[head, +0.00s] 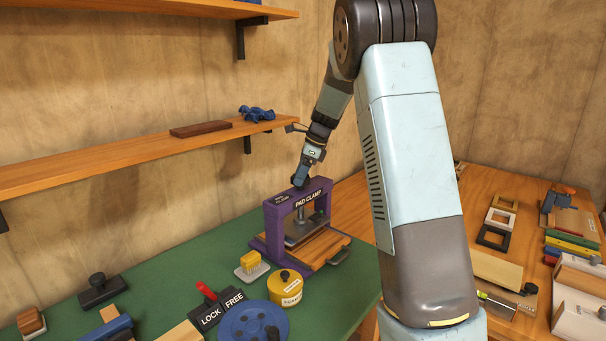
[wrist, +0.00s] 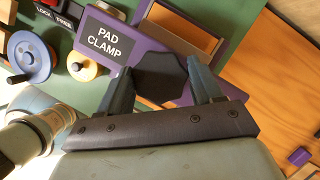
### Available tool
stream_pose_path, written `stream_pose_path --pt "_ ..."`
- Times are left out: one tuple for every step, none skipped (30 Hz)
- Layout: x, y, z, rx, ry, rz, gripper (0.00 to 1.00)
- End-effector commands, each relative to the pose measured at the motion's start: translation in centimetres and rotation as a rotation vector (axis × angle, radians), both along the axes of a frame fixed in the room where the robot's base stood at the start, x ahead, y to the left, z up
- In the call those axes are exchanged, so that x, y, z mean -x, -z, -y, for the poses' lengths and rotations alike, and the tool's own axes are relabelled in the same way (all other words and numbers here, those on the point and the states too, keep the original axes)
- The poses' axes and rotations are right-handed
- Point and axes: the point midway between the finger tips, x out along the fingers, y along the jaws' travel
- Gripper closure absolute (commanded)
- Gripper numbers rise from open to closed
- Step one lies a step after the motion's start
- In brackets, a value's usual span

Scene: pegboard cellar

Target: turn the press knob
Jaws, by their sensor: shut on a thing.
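The purple press labelled PAD CLAMP (head: 273,224) stands on the green mat in the head view, and its label also shows in the wrist view (wrist: 107,42). The press knob (wrist: 160,76) is dark and faceted, on top of the purple frame. My gripper (head: 300,179) comes down on it from above. In the wrist view my gripper (wrist: 158,72) has one finger on each side of the knob and is shut on it. In the head view the fingers hide much of the knob. A plate and wooden board lie under the frame.
A yellow round container (head: 285,290), a LOCK/FREE switch with a red lever (head: 207,291) and a blue handwheel (head: 252,322) stand in front. A wooden shelf (head: 130,158) runs along the wall at left. Frames and boxes lie at right.

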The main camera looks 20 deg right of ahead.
Motion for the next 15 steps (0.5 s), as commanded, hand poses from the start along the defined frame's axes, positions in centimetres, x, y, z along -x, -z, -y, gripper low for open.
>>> stream_pose_path --pt "-0.05 -0.14 -0.61 -0.004 0.038 0.003 0.65" --pt "-0.06 -0.12 -0.61 -0.004 0.065 0.004 0.65" --pt "-0.07 -0.12 -0.63 -0.004 0.1 0.003 0.65" --pt "-0.09 -0.13 -0.65 -0.004 0.127 0.004 0.65" --pt "-0.1 -0.14 -0.67 -0.005 0.153 0.004 0.65" --pt "-0.09 -0.14 -0.67 -0.004 0.186 0.004 0.65" --pt "-0.09 -0.15 -0.65 -0.004 0.212 0.005 0.65" --pt "-0.1 -0.16 -0.66 -0.004 0.235 0.005 0.65" --pt "-0.12 -0.19 -0.68 -0.004 0.265 0.005 0.65" --pt "-0.14 -0.2 -0.7 -0.005 0.286 0.005 0.65" --pt "-0.13 -0.19 -0.74 -0.005 0.306 0.005 0.65" --pt "-0.15 -0.18 -0.74 -0.005 0.332 0.005 0.65" --pt "-0.16 -0.17 -0.72 -0.005 0.35 0.006 0.65" --pt "-0.15 -0.16 -0.7 -0.005 0.368 0.005 0.65" --pt "-0.16 -0.17 -0.68 -0.005 0.389 0.005 0.65"
